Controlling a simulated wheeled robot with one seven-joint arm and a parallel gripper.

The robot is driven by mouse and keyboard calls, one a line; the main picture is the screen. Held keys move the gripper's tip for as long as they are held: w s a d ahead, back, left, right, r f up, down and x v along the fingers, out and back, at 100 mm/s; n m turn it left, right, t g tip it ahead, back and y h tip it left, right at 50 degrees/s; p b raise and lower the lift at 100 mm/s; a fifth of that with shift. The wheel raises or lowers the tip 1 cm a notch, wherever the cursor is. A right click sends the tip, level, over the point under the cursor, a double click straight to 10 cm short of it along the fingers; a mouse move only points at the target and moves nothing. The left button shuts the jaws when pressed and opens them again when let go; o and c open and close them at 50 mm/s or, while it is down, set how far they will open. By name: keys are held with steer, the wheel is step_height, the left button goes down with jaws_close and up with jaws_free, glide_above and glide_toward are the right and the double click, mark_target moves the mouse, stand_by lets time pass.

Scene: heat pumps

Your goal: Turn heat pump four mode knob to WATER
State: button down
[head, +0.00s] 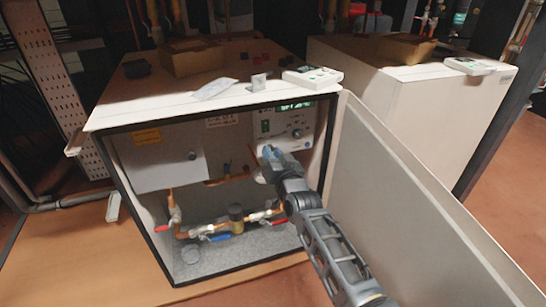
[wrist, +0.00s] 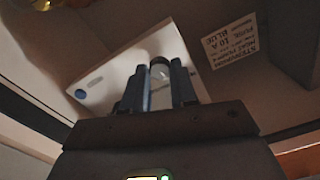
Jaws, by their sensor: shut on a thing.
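The open heat pump cabinet (head: 128,205) stands in front of me. A white control panel (head: 284,118) with a lit green display hangs at its upper right inside, and also shows in the wrist view (wrist: 104,76). My gripper (head: 267,152) is at the panel's lower left. In the wrist view my gripper (wrist: 160,88) is shut on a small rounded grey knob (wrist: 160,68) between its fingers. The fingers hide most of the knob, and its pointer and mode labels cannot be read. Another round knob (head: 297,133) shows uncovered at the panel's right.
The cabinet's open door (head: 385,190) stands right beside my arm. Below are pipes and valves with a red handle (head: 276,222) and a blue handle (head: 219,237). A grey box (head: 160,158) is to the left. A second heat pump (head: 420,120) stands at the right.

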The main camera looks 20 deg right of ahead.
steer(key=shift+m+b, duration=0.75)
steer(key=shift+m, duration=3.55)
steer(key=c, duration=0.9)
jaws_free()
